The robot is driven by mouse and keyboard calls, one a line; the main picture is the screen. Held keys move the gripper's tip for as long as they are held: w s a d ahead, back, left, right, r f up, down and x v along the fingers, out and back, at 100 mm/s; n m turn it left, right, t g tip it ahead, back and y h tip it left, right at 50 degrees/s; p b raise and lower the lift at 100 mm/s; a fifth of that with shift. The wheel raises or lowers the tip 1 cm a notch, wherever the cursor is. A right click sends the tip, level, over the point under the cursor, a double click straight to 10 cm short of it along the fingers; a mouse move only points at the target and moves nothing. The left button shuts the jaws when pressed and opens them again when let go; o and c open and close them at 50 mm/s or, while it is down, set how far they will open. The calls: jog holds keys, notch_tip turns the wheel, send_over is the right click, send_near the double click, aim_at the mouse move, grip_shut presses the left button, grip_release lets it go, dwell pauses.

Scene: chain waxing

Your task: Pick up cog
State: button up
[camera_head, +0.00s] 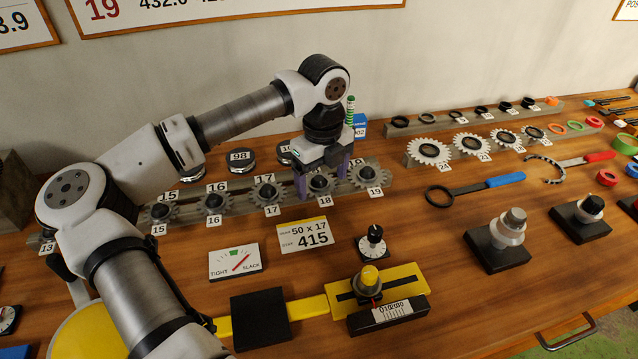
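A row of grey toothed cogs stands in a rack (240,211) along the back of the bench, with number tags from 15 to 19 in clear view. The cog at 18 (319,184) is between the two purple fingers of my gripper (322,180). The fingers are spread apart, one on each side of this cog, pointing down. I cannot tell whether they touch it. The cog at 17 (267,194) is just left of the gripper and the cog at 19 (367,177) just right. All sit in the rack. The task does not say which cog.
Larger pale cogs (428,151) and black rings (400,121) line the back right. A green-topped bottle (350,109) and blue box (360,125) stand behind the gripper. In front are a 415 card (306,235), a black dial (374,241) and a yellow chain tool (398,283).

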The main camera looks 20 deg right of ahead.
jog(key=c, duration=0.8)
jog(key=shift+r, duration=0.15)
